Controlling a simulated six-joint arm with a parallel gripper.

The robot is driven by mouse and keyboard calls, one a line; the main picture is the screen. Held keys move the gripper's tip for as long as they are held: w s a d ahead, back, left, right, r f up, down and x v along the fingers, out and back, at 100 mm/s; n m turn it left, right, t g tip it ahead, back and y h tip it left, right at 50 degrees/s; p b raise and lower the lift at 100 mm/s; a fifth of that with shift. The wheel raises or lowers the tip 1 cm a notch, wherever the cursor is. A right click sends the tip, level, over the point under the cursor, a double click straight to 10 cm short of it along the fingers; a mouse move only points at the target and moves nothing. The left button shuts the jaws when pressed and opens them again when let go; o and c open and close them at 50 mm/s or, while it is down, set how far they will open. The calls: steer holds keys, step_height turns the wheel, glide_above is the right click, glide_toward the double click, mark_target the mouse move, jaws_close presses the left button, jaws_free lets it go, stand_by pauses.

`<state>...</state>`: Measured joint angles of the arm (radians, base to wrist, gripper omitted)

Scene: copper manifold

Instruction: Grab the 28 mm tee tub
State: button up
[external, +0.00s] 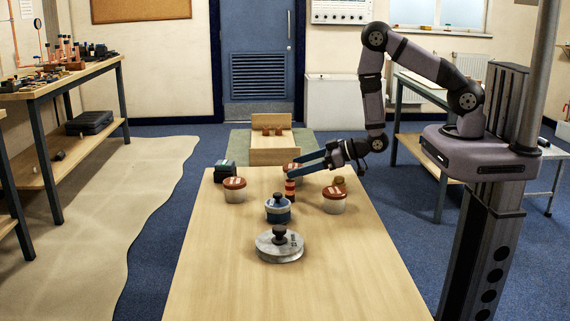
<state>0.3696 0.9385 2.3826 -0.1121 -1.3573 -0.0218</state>
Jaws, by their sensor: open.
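Three white tubs with red-brown lids stand on the wooden table: a left tub (234,191), a right tub (334,202) and a back tub (291,166). Their lid markings are too small to read, so I cannot tell which is the 28 mm tee tub. My gripper (294,169) is open, its two blue fingers pointing left near the back tub. The fingers partly cover that tub in this view. I cannot tell whether they touch it or are around it. The left and right tubs are clear of the fingers.
A red-and-dark banded cylinder (290,190) stands just in front of the fingers. A blue lidded pot (278,209) and a silver disc with a black knob (279,245) stand nearer. A dark box (225,171) is at the back left. The table's front (290,300) is bare.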

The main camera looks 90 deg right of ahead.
mark_target(294, 166)
steer(key=shift+x, duration=1.15)
steer(key=c, duration=1.5)
steer(key=shift+r, duration=0.15)
steer(key=shift+r, duration=4.95)
